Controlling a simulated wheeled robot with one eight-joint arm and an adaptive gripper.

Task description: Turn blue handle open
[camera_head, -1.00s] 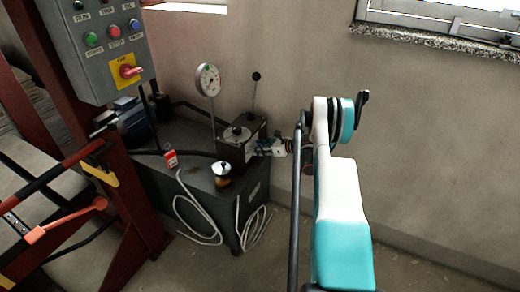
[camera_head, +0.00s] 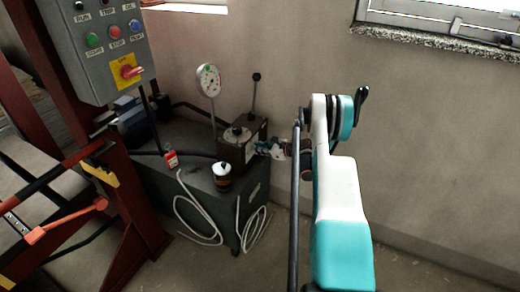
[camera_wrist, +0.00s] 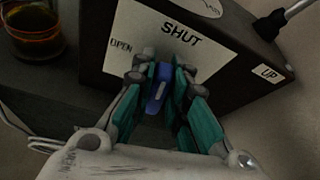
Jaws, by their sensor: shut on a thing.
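The blue handle (camera_wrist: 157,92) sits on the side of a dark box (camera_wrist: 110,67), against a white label (camera_wrist: 205,62) reading "SHUT" above and "OPEN" at the left. In the wrist view my gripper (camera_wrist: 160,80) has its teal fingers closed around the handle, one on each side. The handle looks near upright in that view, slightly tilted. In the head view the box (camera_head: 240,152) stands on a dark cabinet, with my gripper (camera_head: 277,148) at its right side. The handle itself is hidden there by my gripper.
A round gauge (camera_head: 208,80) and a black-knobbed lever (camera_head: 254,92) rise near the box. A jar (camera_head: 222,176) of dark liquid stands in front on the cabinet (camera_head: 190,195). Pale cables hang down its front. A control panel (camera_head: 95,45) is at the left.

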